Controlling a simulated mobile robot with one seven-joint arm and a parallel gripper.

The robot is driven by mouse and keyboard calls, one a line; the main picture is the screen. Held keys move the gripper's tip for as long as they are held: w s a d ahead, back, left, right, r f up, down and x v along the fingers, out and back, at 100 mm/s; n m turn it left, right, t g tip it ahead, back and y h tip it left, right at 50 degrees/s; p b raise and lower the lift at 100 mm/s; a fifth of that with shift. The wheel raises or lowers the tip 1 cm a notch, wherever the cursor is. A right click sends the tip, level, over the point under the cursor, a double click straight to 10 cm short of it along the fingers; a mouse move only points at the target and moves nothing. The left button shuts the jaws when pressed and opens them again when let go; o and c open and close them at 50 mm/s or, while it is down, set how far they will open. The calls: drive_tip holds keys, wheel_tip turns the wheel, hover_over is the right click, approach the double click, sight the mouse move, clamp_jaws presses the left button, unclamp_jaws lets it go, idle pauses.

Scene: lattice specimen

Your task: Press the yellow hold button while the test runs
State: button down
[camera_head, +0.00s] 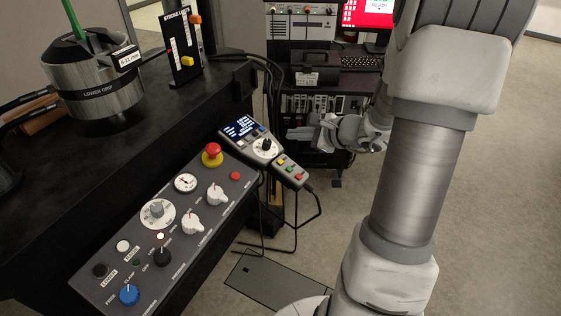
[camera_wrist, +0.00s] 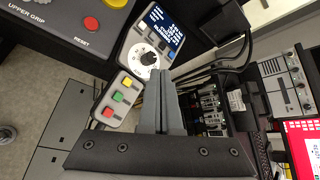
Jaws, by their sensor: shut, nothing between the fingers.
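A handset (camera_head: 243,128) with a lit display, a white dial and three coloured buttons sits at the right end of the control panel. Its yellow button (camera_head: 281,161) is at the upper end of the button row, above a green and a red one. In the wrist view the yellow button (camera_wrist: 127,82) lies left of my fingers, beside the green button (camera_wrist: 118,97) and red button (camera_wrist: 108,112). My gripper (camera_head: 291,133) is shut and empty, near the handset and apart from the yellow button. It also shows in the wrist view (camera_wrist: 165,73).
The control panel (camera_head: 120,272) has knobs, gauges and a red mushroom button (camera_head: 212,154). A lower grip cylinder (camera_head: 97,88) and a stroke-limit stand (camera_head: 186,45) are at the left. Rack equipment (camera_head: 318,105) and cables stand behind my gripper.

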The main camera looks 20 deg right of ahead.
drive_tip(key=f+b, duration=0.1)
drive_tip(key=f, duration=0.1)
drive_tip(key=w+f+b, duration=0.1)
drive_tip(key=f+b, duration=0.1)
drive_tip(key=a+f+b, duration=0.1)
drive_tip(key=f, duration=0.2)
drive_tip(key=shift+w+b, duration=0.2)
drive_tip(key=shift+b, duration=0.2)
drive_tip(key=shift+w+a+f+b, duration=0.15)
drive_tip(key=shift+f+b, duration=0.25)
drive_tip(key=shift+b, duration=0.2)
drive_tip(key=shift+f, duration=0.15)
idle(1.0)
drive_tip(key=shift+w+f+b, duration=0.1)
drive_tip(key=shift+f+b, duration=0.15)
drive_tip(key=shift+b, duration=0.4)
drive_tip(key=shift+a+f+b, duration=0.1)
drive_tip(key=shift+f+b, duration=0.3)
drive_tip(key=shift+b, duration=0.1)
idle(0.3)
drive_tip(key=shift+r, duration=0.1)
drive_tip(key=shift+r+p, duration=0.5)
drive_tip(key=shift+r, duration=0.2)
